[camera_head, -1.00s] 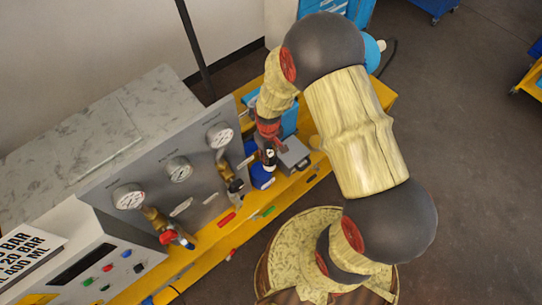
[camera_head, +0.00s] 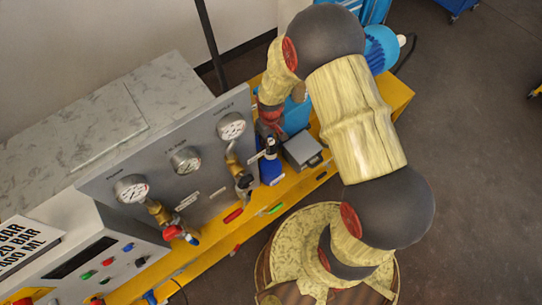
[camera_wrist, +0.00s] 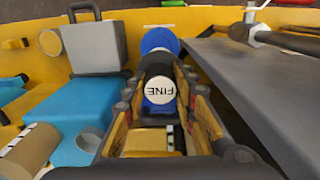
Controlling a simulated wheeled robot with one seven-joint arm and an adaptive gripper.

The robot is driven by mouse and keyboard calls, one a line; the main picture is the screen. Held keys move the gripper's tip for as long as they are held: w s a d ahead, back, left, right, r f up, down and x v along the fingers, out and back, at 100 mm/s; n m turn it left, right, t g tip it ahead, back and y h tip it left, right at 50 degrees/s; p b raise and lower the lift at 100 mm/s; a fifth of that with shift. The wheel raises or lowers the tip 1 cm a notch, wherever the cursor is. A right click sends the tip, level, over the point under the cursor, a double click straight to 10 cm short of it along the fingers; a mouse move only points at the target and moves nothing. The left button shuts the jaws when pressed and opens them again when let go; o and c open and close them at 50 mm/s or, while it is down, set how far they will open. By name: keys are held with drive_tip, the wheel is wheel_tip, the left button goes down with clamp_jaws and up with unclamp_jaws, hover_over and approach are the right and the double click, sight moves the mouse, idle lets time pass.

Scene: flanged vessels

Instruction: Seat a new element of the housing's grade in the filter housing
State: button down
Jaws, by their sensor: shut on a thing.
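My gripper (camera_wrist: 161,98) is shut around a dark element (camera_wrist: 157,64) with a white round label reading FINE, upside down in the wrist view. Blue shows around the label. A blue round part (camera_wrist: 159,40) lies just beyond the element; I cannot tell whether the two touch. In the head view the dark element with its white tip (camera_head: 271,146) hangs below my wrist, over or in front of a blue body (camera_head: 269,172) beside the gauge panel. My arm hides part of this spot. Any grade mark on the housing cannot be read.
A grey gauge panel (camera_head: 187,187) with brass valves stands close to the left in the head view. A small grey case (camera_head: 303,149) and a light blue block (camera_wrist: 75,135) stand nearby. A tan cardboard tube (camera_wrist: 32,148) lies at lower left in the wrist view.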

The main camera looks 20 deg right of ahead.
sight(271, 149)
idle(0.4)
drive_tip(key=f+b, duration=0.1)
drive_tip(key=b, duration=0.2)
drive_tip(key=f+b, duration=0.1)
drive_tip(key=b, duration=0.3)
drive_tip(key=shift+w+f, duration=0.2)
drive_tip(key=shift+f, duration=0.2)
drive_tip(key=f+b, duration=0.1)
drive_tip(key=b, duration=0.5)
drive_tip(key=shift+s+f, duration=0.1)
drive_tip(key=shift+f, duration=0.3)
drive_tip(key=shift+f+b, duration=0.15)
drive_tip(key=shift+b, duration=0.8)
drive_tip(key=shift+s, duration=0.1)
drive_tip(key=shift+f+b, duration=1.6)
drive_tip(key=shift+f, duration=0.85)
drive_tip(key=shift+f+b, duration=2)
drive_tip(key=shift+f, duration=1.6)
drive_tip(key=c, duration=1.4)
unclamp_jaws()
